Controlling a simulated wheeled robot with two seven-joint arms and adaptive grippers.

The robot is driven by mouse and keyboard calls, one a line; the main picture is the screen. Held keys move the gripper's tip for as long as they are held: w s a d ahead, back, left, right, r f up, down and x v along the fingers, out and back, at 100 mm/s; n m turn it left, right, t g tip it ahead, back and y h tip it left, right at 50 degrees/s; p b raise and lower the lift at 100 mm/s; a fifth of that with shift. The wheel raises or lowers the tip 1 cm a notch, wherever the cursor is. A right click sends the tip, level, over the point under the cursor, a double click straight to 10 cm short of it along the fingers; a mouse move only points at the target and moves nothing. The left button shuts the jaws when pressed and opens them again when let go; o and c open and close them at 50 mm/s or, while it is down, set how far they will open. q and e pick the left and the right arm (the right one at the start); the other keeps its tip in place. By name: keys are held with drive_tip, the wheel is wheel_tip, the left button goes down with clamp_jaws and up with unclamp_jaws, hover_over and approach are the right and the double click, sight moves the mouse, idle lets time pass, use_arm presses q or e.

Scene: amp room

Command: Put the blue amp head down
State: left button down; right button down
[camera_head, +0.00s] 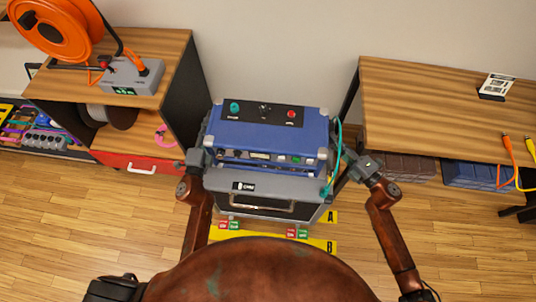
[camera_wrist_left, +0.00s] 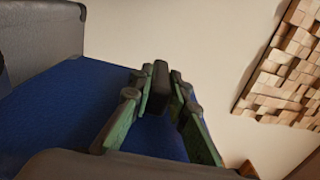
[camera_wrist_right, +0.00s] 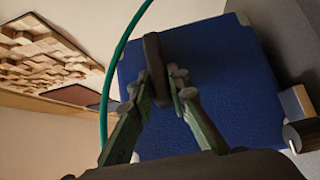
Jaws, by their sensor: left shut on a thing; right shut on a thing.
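The blue amp head (camera_head: 265,130) is upright in the middle of the head view, with knobs on its top and a control panel facing me. It is over a grey and black speaker cabinet (camera_head: 262,188); I cannot tell whether it touches the cabinet. My left gripper (camera_head: 203,155) is at the amp head's left side, and the left wrist view shows its fingers shut on a black side handle (camera_wrist_left: 160,84). My right gripper (camera_head: 350,168) is at the right side, shut on the other black handle (camera_wrist_right: 154,66). The amp head's underside is hidden.
A wooden shelf unit (camera_head: 165,60) with an orange cable reel (camera_head: 55,28) stands left. A wooden table (camera_head: 440,100) stands right, with crates beneath. A teal cable (camera_head: 338,155) hangs at the amp head's right. Yellow floor strips marked A and B (camera_head: 325,245) lie before the cabinet.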

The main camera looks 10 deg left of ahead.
use_arm(q)
drive_tip(key=c, duration=2.3)
unclamp_jaws()
drive_tip(key=shift+f, duration=0.5)
use_arm(e)
drive_tip(key=c, duration=2.3)
unclamp_jaws()
drive_tip(key=shift+f, duration=0.4)
use_arm(q)
drive_tip(key=shift+o, duration=1.4)
drive_tip(key=shift+s+r, duration=0.1)
drive_tip(key=shift+r, duration=0.05)
use_arm(e)
drive_tip(key=shift+o, duration=1.4)
drive_tip(key=shift+r, duration=0.1)
use_arm(q)
drive_tip(key=shift+o, duration=0.9)
use_arm(e)
drive_tip(key=shift+o, duration=0.9)
use_arm(q)
drive_tip(key=s, duration=1.2)
drive_tip(key=shift+f, duration=0.2)
use_arm(e)
drive_tip(key=v, duration=1.2)
